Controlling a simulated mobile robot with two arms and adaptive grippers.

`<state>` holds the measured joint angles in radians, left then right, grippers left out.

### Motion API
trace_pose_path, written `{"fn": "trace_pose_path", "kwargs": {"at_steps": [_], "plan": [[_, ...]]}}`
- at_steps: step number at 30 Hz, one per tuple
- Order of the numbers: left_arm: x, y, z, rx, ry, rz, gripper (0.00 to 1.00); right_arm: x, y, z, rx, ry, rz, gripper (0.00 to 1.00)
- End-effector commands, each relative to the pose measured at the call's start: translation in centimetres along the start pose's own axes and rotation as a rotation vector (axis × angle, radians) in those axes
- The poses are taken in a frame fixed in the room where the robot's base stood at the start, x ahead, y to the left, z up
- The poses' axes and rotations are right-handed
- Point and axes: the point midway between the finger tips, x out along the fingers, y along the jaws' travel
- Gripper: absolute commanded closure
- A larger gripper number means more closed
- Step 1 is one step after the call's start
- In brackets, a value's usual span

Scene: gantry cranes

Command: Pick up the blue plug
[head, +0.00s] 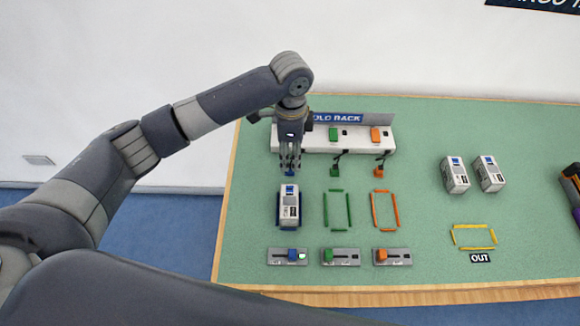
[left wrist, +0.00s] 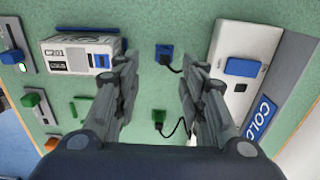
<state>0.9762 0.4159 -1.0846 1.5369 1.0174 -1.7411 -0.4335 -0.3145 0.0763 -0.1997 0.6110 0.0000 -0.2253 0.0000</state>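The blue plug (head: 289,173) is a small blue block on the green table, just in front of the white rack (head: 350,145). In the left wrist view the blue plug (left wrist: 164,52) shows with a short black cord running toward the rack. My left gripper (head: 290,160) points down above the plug in the head view. In the left wrist view its fingers (left wrist: 160,80) are spread with nothing between them; the plug appears beyond the gap, untouched as far as I can tell. The rack's blue socket block (left wrist: 245,67) also shows there. My right gripper is out of view.
A green plug (head: 335,173) and an orange plug (head: 379,174) lie to the right on cords. A white container (head: 289,207) stands in the blue outline close in front. Slider switches (head: 341,257) line the front. Two more containers (head: 455,175) stand at the right.

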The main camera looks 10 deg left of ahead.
Motion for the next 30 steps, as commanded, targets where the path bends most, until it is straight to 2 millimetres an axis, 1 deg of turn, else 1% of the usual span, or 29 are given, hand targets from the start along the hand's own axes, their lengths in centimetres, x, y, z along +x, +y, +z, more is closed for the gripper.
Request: {"fn": "trace_pose_path", "kwargs": {"at_steps": [2,5,9,12,16,21,22,23,24,26,27,30], "plan": [[0.5,0.0,0.1,0.000,-0.002,0.001,0.62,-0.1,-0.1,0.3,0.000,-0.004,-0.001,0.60],[1.6,-0.1,0.2,-0.001,-0.002,0.002,0.62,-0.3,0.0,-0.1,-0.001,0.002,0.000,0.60],[3.8,-0.4,0.3,-0.002,-0.002,0.002,0.62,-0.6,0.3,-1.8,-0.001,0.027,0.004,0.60],[5.0,-0.4,0.3,0.000,-0.002,0.000,0.62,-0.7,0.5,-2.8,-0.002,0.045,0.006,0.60],[5.5,-0.4,0.3,0.000,0.000,-0.002,0.62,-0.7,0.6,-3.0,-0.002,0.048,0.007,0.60],[5.5,-0.4,0.2,0.000,0.000,-0.002,0.62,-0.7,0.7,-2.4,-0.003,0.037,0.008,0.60],[5.5,-0.4,0.3,0.000,0.000,-0.002,0.66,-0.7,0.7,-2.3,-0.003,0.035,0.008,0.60],[5.5,-0.4,0.3,0.000,0.000,-0.002,0.73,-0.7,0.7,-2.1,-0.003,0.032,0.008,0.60],[5.5,-0.4,0.3,0.000,0.000,-0.001,0.82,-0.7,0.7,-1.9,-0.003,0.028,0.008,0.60],[5.5,-0.4,0.3,0.000,0.000,-0.001,0.96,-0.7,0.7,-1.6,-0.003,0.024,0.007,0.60],[5.5,-0.4,0.3,0.000,0.000,-0.001,1.00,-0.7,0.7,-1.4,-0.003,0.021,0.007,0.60],[5.5,-0.4,0.3,0.000,-0.001,-0.001,1.00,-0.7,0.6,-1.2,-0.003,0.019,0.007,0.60]]}}
